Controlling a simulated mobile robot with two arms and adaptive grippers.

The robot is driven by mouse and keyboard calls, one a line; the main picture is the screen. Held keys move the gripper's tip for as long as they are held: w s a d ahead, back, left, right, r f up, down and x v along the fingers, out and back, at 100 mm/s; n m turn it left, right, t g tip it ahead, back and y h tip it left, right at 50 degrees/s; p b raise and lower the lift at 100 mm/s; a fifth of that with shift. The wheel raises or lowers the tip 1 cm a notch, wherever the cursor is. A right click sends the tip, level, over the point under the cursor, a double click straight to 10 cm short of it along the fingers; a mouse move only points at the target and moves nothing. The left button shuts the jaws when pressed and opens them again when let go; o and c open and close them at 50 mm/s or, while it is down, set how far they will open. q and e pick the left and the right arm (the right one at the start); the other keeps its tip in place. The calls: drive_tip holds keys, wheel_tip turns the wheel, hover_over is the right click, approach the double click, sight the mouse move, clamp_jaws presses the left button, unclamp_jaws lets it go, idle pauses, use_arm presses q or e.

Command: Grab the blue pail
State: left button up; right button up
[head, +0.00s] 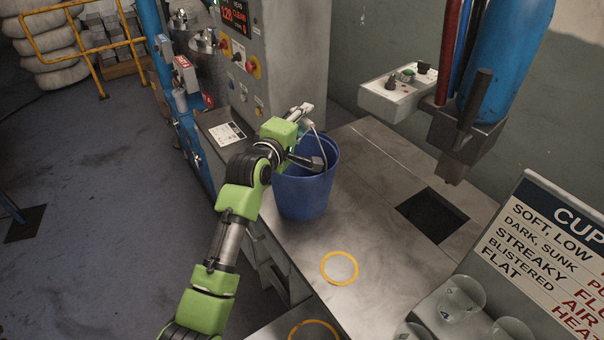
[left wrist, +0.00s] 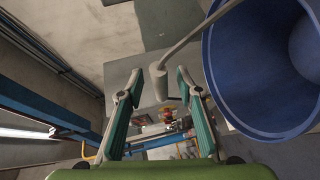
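The blue pail (head: 303,196) stands upright on the grey bench, and its open mouth fills the right of the left wrist view (left wrist: 246,66). Its thin wire handle is raised and carries a pale grip (left wrist: 158,84). My left gripper (head: 304,115) is above the pail's far rim in the head view. In the left wrist view its two fingers (left wrist: 158,88) are spread, one on each side of the handle grip, with gaps visible between them and the grip. The arm hides part of the pail's left rim. My right gripper is not in view.
A yellow ring (head: 339,283) lies on the bench in front of the pail, and another (head: 313,322) is nearer. A square opening (head: 432,214) is at the right. Clear cups (head: 461,297) stand by a sign (head: 550,240). A control cabinet (head: 284,60) rises behind.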

use_arm(q)
drive_tip(key=shift+w+d+f, duration=0.1)
drive_tip(key=shift+w, duration=0.25)
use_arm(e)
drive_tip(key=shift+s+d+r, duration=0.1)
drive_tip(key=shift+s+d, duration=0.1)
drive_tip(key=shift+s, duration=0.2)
use_arm(q)
clamp_jaws()
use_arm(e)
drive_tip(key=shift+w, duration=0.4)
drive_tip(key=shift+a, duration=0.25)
